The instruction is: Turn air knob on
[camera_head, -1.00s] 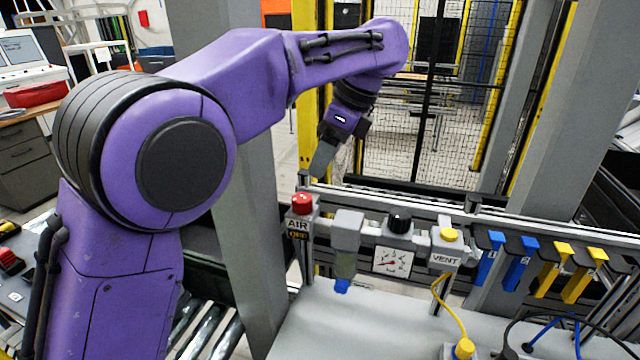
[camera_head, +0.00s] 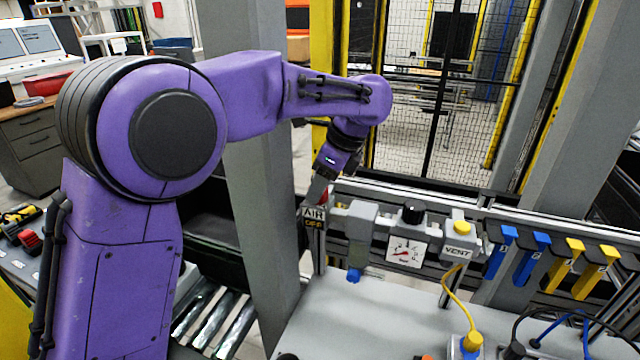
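The red air knob (camera_head: 325,195) sits on top of its post at the left end of the fixture rail, above a label (camera_head: 314,217) reading AIR and OFF. Only a small bit of red shows, because my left gripper (camera_head: 317,192) covers most of it. The gripper points down with its grey fingers at the knob. Whether they touch or grip it cannot be told, nor how far apart they are. My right gripper is not in view.
Right of the air knob along the rail are a grey filter unit (camera_head: 360,222), a black regulator knob (camera_head: 413,211) above a gauge (camera_head: 406,251), and a yellow VENT button (camera_head: 462,228). Blue and yellow numbered levers follow. A grey upright (camera_head: 262,215) stands close on the left.

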